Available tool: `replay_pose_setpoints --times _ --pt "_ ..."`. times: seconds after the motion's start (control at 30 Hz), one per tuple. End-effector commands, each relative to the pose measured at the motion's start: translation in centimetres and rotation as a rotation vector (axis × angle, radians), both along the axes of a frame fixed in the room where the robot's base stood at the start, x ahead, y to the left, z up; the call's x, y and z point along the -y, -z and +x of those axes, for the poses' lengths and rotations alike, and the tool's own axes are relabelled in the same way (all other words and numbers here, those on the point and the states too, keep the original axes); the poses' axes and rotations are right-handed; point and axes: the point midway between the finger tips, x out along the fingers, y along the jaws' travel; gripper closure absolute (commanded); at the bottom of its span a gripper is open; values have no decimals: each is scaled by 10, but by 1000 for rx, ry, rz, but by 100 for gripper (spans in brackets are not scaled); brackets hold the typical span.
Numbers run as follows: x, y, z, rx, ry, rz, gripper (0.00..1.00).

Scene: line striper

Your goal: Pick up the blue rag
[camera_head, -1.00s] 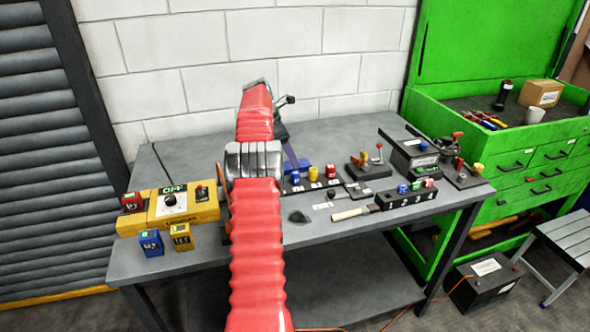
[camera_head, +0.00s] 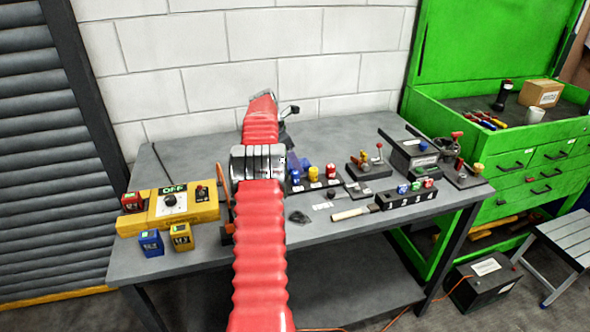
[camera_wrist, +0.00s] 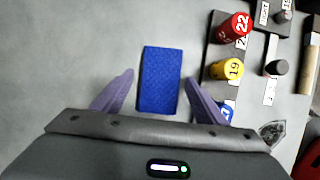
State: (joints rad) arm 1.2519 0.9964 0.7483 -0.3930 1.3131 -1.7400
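The blue rag (camera_wrist: 158,82) lies flat on the grey tabletop as a folded rectangle in the wrist view. My gripper (camera_wrist: 159,77) is open, with one purple finger on each side of the rag and a gap on both sides. The rag's lower end lies close to the gripper's dark body in the picture. I cannot tell how high the fingers are above the table. In the head view, a bit of blue (camera_head: 303,168) that looks like the rag shows just right of my red arm. My arm hides most of the gripper there.
Red (camera_wrist: 234,27) and yellow (camera_wrist: 227,69) numbered cylinders stand in a dark rack right of the rag, with a blue one near the right finger. A yellow control box (camera_head: 183,207) stands at the table's left. The tabletop left of the rag is clear.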

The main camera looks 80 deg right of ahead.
Motion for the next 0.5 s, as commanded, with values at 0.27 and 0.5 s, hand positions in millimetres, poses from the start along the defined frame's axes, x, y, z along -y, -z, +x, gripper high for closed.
replay_pose_setpoints --times 0.27,0.5 --pt "0 0 0 0 0 0 54" --pt "0 0 0 0 0 0 71"
